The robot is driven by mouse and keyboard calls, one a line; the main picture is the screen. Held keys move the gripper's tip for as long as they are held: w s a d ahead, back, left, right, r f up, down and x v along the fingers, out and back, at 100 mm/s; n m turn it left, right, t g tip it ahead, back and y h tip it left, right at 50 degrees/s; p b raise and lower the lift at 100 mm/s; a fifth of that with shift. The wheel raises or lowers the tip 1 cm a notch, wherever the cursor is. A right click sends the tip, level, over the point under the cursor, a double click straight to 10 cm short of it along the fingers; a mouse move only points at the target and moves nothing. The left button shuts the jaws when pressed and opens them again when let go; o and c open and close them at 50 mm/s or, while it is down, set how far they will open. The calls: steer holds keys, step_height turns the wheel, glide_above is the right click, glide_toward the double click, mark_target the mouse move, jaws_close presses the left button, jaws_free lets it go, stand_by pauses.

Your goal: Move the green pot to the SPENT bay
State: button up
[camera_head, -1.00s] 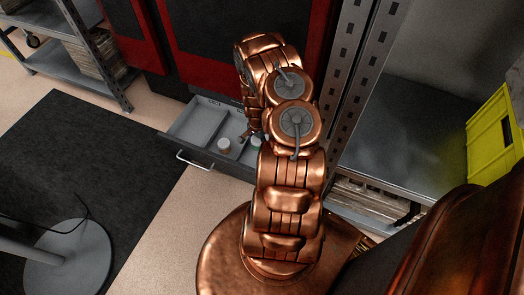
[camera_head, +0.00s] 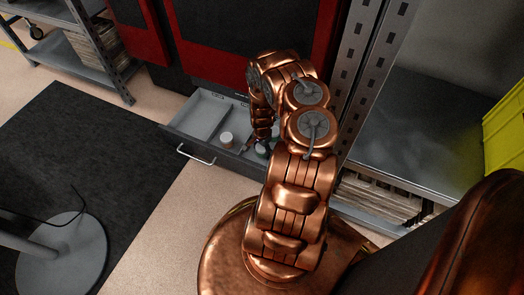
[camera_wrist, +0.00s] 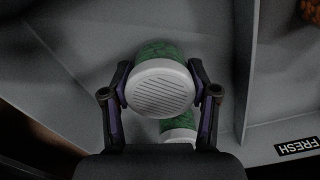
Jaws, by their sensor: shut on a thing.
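A green pot (camera_wrist: 160,80) with a white ribbed lid sits between the fingers of my gripper (camera_wrist: 159,86) in the wrist view. The gripper is shut on it. A second green pot (camera_wrist: 178,131) with a white lid stands close behind it, partly covered by the held one. In the head view my arm hides most of the gripper, and one white-lidded pot (camera_head: 227,139) shows in the open drawer (camera_head: 209,152). A FRESH label (camera_wrist: 297,147) lies at lower right in the wrist view. I see no SPENT label.
Drawer dividers (camera_wrist: 246,75) rise close beside the gripper. A red cabinet (camera_head: 245,40) stands behind the drawer. A perforated metal upright (camera_head: 362,65) and a grey shelf (camera_head: 420,130) are to the right, with a yellow crate (camera_head: 504,135). A round stand base (camera_head: 62,255) is at lower left.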

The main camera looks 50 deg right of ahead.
steer(key=shift+f, duration=0.1)
steer(key=o, duration=1.3)
steer(key=shift+c, duration=0.2)
